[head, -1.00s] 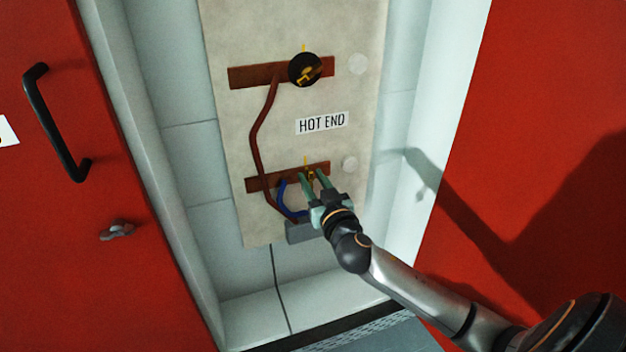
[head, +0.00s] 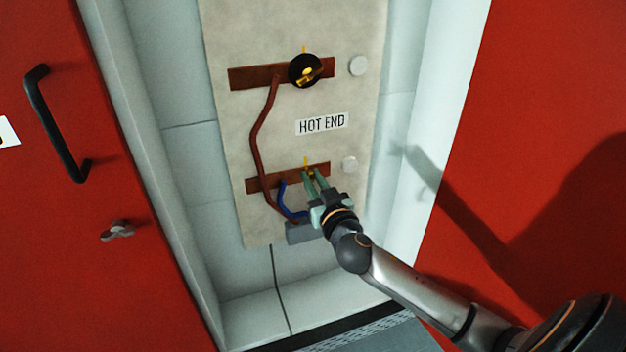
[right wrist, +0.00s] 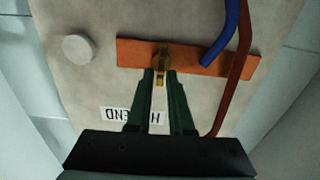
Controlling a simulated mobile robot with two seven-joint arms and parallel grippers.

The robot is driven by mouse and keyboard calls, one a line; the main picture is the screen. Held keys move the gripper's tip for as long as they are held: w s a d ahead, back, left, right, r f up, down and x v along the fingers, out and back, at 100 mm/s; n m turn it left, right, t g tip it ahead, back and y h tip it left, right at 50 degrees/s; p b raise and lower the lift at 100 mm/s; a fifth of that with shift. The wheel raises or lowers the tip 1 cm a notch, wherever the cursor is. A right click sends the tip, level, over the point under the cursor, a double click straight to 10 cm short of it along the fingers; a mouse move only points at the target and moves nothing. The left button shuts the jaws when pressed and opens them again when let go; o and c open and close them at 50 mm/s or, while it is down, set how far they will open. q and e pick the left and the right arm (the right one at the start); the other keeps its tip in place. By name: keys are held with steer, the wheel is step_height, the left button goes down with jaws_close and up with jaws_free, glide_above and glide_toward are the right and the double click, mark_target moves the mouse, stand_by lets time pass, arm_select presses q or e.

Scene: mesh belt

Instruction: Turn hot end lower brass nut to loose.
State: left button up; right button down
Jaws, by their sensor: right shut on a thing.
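The lower brass nut (head: 311,174) sits on the lower copper bar (head: 262,183) of the panel marked HOT END (head: 322,123). My right gripper (head: 311,177) reaches it from below right, with its green fingers shut on the nut. In the right wrist view, the brass nut (right wrist: 161,66) shows between the fingertips of the right gripper (right wrist: 160,76), against the copper bar (right wrist: 190,60). The fingers hide part of the nut. A yellow mark stands just above the nut on the panel. My left gripper is not in view.
An upper bar (head: 250,76) carries a black disc (head: 304,71) with a brass nut. A brown cable (head: 257,140) and a blue cable (head: 287,205) run beside the gripper to a grey box (head: 300,234). Red doors with a black handle (head: 52,120) flank the recess.

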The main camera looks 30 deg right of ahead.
steer(key=shift+f, duration=0.5)
steer(key=shift+w+a+f+n+p, duration=0.2)
steer(key=shift+n+p, duration=0.75)
steer(key=shift+n, duration=3)
steer(key=shift+s+f+n+p, duration=0.2)
steer(key=shift+n+p, duration=0.8)
steer(key=shift+n, duration=2.9)
steer(key=shift+w+a+f+n+p, duration=0.25)
steer(key=shift+n+p, duration=0.7)
steer(key=shift+n, duration=3)
steer(key=shift+d, duration=0.15)
steer(key=c, duration=1)
jaws_free()
steer(key=shift+s, duration=0.15)
steer(key=shift+o, duration=0.2)
